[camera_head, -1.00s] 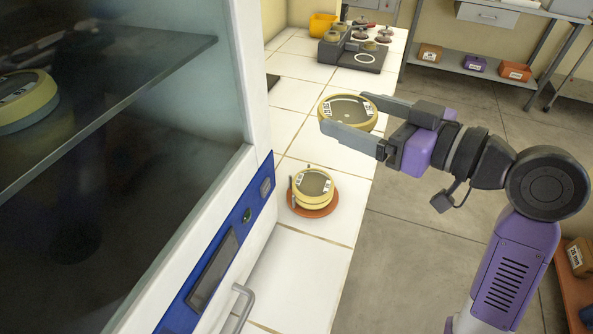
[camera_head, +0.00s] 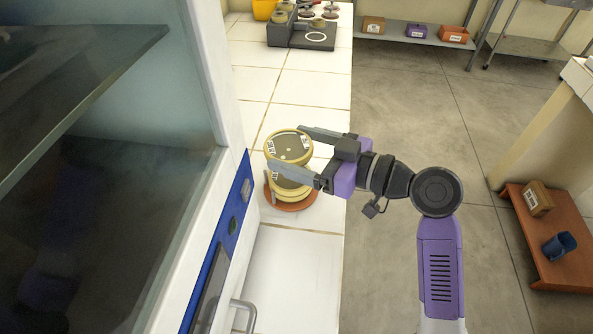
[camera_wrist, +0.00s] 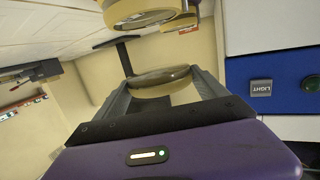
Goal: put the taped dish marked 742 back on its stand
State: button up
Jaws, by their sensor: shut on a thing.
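My gripper (camera_head: 289,149) is shut on a round yellow-rimmed dish (camera_head: 285,142) with a dark top and white labels. I cannot read the number on it. The held dish also shows between the fingers in the wrist view (camera_wrist: 162,82). In the head view it overlaps a second yellow-rimmed dish (camera_head: 291,193), which sits on a round orange-red stand (camera_head: 302,206) on the white tiled counter. The held dish hides part of that lower dish and stand. I cannot tell how large the gap between them is.
A glass-fronted incubator (camera_head: 95,200) with a blue control panel (camera_head: 222,240) stands close on the left. A dark grey device (camera_head: 303,38) is at the counter's far end. The tiled counter (camera_head: 295,90) behind the dishes is clear. A low orange-brown shelf (camera_head: 545,235) stands at right.

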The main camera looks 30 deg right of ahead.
jog(key=shift+f, duration=3.1)
jog(key=shift+f+b, duration=0.15)
jog(key=shift+b, duration=0.25)
jog(key=o, duration=1.6)
jog(key=shift+c, duration=0.2)
jog(key=shift+r, duration=0.2)
jog(key=v, duration=1.2)
jog(key=shift+b, duration=0.45)
jog(key=shift+f, duration=0.15)
